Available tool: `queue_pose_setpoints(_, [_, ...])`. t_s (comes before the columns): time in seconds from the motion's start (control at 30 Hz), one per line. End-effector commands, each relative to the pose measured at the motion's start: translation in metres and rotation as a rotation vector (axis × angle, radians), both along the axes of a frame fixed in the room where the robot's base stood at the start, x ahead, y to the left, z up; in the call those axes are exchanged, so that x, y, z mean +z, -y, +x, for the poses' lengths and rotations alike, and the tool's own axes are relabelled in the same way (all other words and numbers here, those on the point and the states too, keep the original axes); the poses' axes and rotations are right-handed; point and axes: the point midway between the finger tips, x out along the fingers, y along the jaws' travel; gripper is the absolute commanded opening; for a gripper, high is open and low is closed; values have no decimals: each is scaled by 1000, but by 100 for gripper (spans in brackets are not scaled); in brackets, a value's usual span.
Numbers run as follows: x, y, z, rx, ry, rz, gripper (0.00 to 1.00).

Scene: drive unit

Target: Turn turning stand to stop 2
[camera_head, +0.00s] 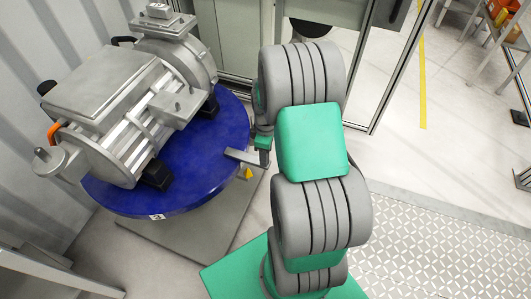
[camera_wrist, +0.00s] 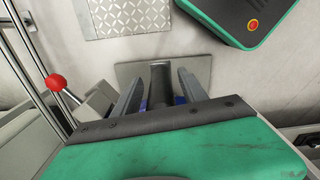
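The turning stand (camera_head: 205,165) is a round blue disc at the left in the head view. A grey metal drive unit (camera_head: 120,105) lies on it. A white label (camera_head: 157,216) is on its near rim; I cannot read it surely. A yellow triangular marker (camera_head: 247,174) is by its right edge. My gripper (camera_head: 235,155) reaches the disc's right edge, partly hidden by my arm. In the wrist view my gripper (camera_wrist: 161,76) has its two grey fingers apart, with a dark bar (camera_wrist: 160,88) between them and gaps on both sides. Blue shows beside the bar.
A grey base plate (camera_head: 190,235) lies under the stand. A corrugated wall (camera_head: 35,130) is close behind at the left. A glazed frame (camera_head: 385,70) stands beyond my arm. A red ball knob (camera_wrist: 55,82) shows left in the wrist view. Patterned floor plate (camera_head: 450,255) at right is clear.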

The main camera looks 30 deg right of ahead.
Motion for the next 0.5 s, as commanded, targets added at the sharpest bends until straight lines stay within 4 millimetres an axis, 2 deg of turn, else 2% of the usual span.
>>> queue_pose_setpoints(0.27, [6, 0, 1, 1, 2, -1, 50])
queue_pose_setpoints(0.5, [52, 0, 0, 1, 5, -2, 50])
